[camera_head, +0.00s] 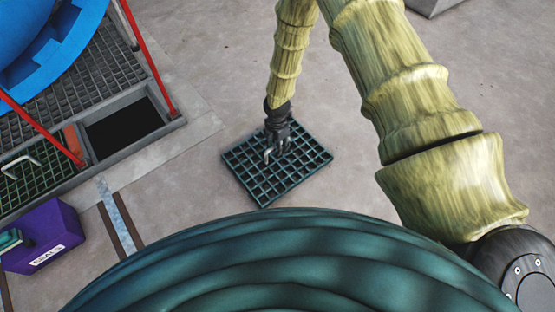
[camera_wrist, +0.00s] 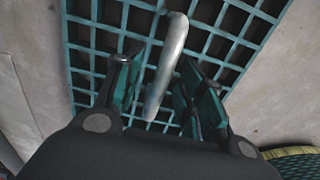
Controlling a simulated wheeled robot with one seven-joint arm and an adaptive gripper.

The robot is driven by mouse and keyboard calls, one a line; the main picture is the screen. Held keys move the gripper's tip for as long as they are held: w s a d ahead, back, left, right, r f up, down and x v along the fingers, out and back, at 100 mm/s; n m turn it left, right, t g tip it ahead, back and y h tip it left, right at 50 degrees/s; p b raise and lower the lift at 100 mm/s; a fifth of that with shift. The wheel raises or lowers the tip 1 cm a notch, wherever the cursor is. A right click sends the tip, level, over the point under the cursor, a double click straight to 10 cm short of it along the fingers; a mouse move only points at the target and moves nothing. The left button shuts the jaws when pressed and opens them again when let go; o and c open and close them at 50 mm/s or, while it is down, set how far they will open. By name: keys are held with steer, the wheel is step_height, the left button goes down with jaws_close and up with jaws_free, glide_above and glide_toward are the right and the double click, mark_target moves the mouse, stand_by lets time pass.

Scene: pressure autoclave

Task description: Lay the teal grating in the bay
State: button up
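The teal grating (camera_head: 305,158) appears to lie flat on the floor in the head view, right of the bay. It has a pale bar handle, which the wrist view shows clearly (camera_wrist: 168,65). My gripper (camera_head: 275,147) is down at the grating's middle. In the wrist view its two fingers (camera_wrist: 162,98) stand apart, one on each side of the handle, with gaps visible. The bay (camera_head: 125,128) is a dark rectangular opening in a grey-framed platform at the left. My fingers and wrist hide part of the grating.
Another green grating (camera_head: 30,180) with a handle sits in the frame left of the bay. Red posts (camera_head: 150,60) rise beside the bay, below a large blue round part (camera_head: 45,35). A purple box (camera_head: 42,235) stands at lower left. Floor between grating and bay is clear.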

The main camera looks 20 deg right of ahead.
jaws_close()
steer(key=shift+w, duration=0.1)
stand_by(0.6)
